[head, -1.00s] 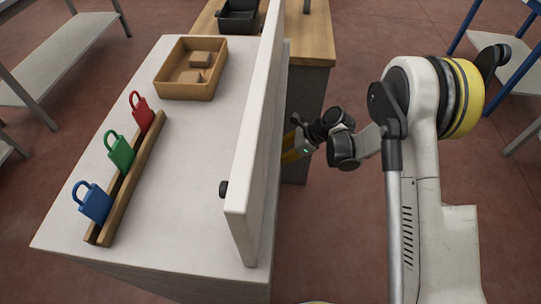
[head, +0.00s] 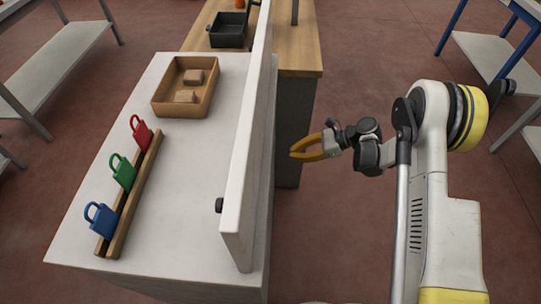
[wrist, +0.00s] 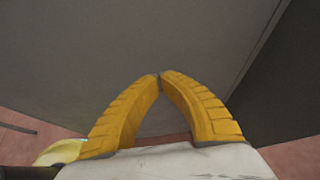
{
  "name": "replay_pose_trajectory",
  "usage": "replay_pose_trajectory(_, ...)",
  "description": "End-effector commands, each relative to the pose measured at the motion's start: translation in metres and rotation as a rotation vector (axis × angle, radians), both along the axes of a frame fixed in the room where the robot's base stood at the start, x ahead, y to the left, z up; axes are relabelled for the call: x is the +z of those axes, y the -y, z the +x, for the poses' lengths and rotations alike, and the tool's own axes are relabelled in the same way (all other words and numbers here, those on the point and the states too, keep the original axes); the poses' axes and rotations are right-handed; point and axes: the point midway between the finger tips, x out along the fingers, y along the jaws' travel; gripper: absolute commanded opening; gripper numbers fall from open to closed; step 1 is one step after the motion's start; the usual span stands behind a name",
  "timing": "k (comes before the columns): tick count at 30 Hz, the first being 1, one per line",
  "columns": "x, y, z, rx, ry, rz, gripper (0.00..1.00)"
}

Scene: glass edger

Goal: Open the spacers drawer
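I cannot make out a spacers drawer or a handle in either view. The white bench (head: 185,190) fills the left of the head view, and its right side is largely hidden by an upright white panel (head: 248,150). My gripper (head: 293,154) is to the right of the panel, apart from it, above the floor. In the wrist view its yellow fingertips (wrist: 160,76) meet, with nothing between them. A plain grey surface (wrist: 130,45) lies beyond the fingertips, with a darker grey face to its right.
A wooden tray (head: 158,100) with blocks and a wooden rack (head: 135,205) with red, green and blue padlocks stand on the bench. A wood-topped table (head: 300,45) holds a black bin (head: 229,30). Open red floor (head: 335,220) lies between the bench and my arm.

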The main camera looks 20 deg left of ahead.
Motion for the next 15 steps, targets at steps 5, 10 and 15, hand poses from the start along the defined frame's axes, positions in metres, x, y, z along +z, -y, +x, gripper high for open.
replay_pose_trajectory(5, -0.014, -0.019, -0.005, 0.005, 0.000, 0.004, 0.00)
replay_pose_trajectory(10, -0.033, -0.050, -0.013, 0.005, 0.000, 0.003, 0.00)
replay_pose_trajectory(15, -0.051, -0.080, -0.021, 0.004, -0.001, 0.003, 0.00)
